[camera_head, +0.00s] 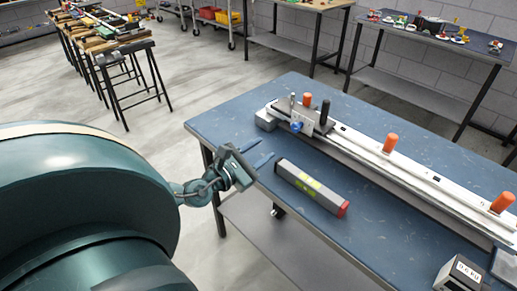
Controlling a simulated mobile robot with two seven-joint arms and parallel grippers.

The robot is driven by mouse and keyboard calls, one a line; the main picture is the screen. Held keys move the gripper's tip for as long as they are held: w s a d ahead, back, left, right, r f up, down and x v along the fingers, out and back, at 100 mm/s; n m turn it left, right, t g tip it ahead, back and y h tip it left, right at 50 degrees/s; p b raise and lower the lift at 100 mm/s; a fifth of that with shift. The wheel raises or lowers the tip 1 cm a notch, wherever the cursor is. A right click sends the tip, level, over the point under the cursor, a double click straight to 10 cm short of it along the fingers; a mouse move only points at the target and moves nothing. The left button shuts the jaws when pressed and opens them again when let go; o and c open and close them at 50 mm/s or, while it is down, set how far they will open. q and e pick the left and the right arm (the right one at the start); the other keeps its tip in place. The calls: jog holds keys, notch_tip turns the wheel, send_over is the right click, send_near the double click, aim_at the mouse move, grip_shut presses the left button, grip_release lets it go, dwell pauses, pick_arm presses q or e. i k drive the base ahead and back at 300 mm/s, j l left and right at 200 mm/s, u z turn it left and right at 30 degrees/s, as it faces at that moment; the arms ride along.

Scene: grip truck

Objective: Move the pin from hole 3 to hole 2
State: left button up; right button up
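A long white rail (362,157) lies across the blue table (230,115). Orange-topped pins stand on it: one at the far end (307,99), one in the middle (390,143) and one near the right edge (502,202). Hole numbers are not readable, so I cannot tell which pin is in hole 3. A sliding carriage (305,118) with a black handle (324,111) and a blue knob sits at the rail's far end. My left gripper (258,154) is at the table's left edge, its two fingers apart, empty and clear of the rail. My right gripper is out of view.
A dark box with a white label (463,272) is at the lower right.

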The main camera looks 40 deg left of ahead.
aim_at(390, 141)
jog(key=k+j, duration=0.1)
jog(key=k, duration=0.9)
